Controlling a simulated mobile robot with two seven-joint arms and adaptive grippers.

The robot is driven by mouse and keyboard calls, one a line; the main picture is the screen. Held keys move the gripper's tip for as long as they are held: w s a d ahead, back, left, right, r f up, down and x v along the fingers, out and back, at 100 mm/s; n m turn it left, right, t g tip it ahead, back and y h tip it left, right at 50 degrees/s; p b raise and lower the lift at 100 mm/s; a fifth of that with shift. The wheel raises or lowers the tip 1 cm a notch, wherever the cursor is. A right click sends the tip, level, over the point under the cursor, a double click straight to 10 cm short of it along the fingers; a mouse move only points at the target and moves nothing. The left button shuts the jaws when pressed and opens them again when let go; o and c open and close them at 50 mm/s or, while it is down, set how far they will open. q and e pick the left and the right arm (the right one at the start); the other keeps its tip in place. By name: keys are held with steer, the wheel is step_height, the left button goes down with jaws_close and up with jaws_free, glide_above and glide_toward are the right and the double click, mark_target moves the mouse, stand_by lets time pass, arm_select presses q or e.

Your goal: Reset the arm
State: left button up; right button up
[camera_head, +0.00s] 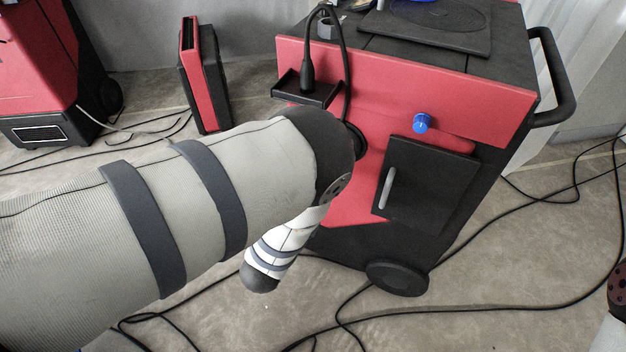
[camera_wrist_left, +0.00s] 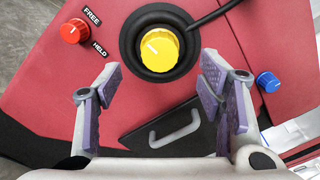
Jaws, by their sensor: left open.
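My left arm (camera_head: 215,195) comes in from the left in the head view and bends down in front of the red and black cart (camera_head: 420,85). Its gripper is hidden in that view. In the left wrist view my left gripper (camera_wrist_left: 158,72) is open and empty. Its two purple-padded fingers stand apart, below and to either side of a yellow knob (camera_wrist_left: 160,48) in a black ring. A red knob (camera_wrist_left: 73,31) marked FREE and HELD is at the upper left. A blue knob (camera_head: 422,123) is on the cart's front and also shows in the wrist view (camera_wrist_left: 268,82).
The cart has a black door (camera_head: 430,180) with a grey handle, and a black side handle (camera_head: 555,80). Black cables (camera_head: 470,308) lie across the floor. A red and black box (camera_head: 203,75) stands behind, and another red machine (camera_head: 35,60) is at the far left.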

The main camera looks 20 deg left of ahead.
arm_select(q)
steer(key=s, duration=0.3)
steer(key=shift+s, duration=0.35)
steer(key=s+a+f+n+g+y+p, duration=0.1)
steer(key=s+a+f+n+g, duration=0.25)
steer(key=s+n, duration=0.2)
steer(key=s+a+f+n+g+y+p, duration=0.1)
steer(key=s+a+f+n+g+p, duration=0.1)
steer(key=s+n+g, duration=0.3)
steer(key=s+a+f+n+g+y+p, duration=0.1)
steer(key=s+a+f+n+g, duration=0.25)
steer(key=s, duration=0.35)
steer(key=s+d+r+n+g+h+p, duration=0.1)
steer(key=s+n+g, duration=0.3)
steer(key=s, duration=0.7)
steer(key=s+d+r+n+g+h+p, duration=0.1)
steer(key=s+d+r+n+g, duration=0.2)
steer(key=s+n, duration=0.5)
steer(key=s+g, duration=0.1)
steer(key=s, duration=0.3)
steer(key=shift+s+d+r+g+h+p, duration=0.2)
steer(key=shift+s+r+g+h+p, duration=0.1)
steer(key=shift+h, duration=0.1)
arm_select(e)
steer(key=w+r+t, duration=0.2)
steer(key=w+r, duration=0.5)
steer(key=shift+r+t, duration=0.25)
steer(key=shift+t, duration=0.05)
